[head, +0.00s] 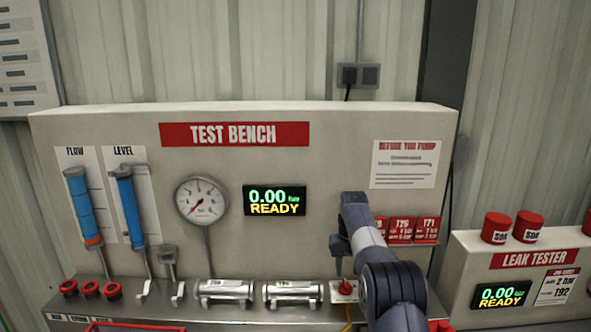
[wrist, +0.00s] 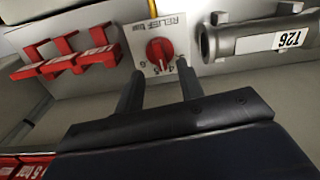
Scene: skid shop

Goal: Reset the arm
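My arm reaches up from the lower right of the head view in front of the test bench (head: 330,130). My gripper (wrist: 161,68) shows in the wrist view with its two dark fingers apart and nothing between them. Just beyond the fingertips is a red knob (wrist: 160,51) on a white plate marked RELIEF, with a number scale. I cannot tell if a fingertip touches the plate.
Grey cylinders (head: 225,290) lie left of the knob; one marked 126 (wrist: 290,40) shows in the wrist view. Red holders (wrist: 66,56) are on the knob's other side. The gauge (head: 201,201) and READY display (head: 274,200) are behind. A leak tester (head: 470,245) stands right.

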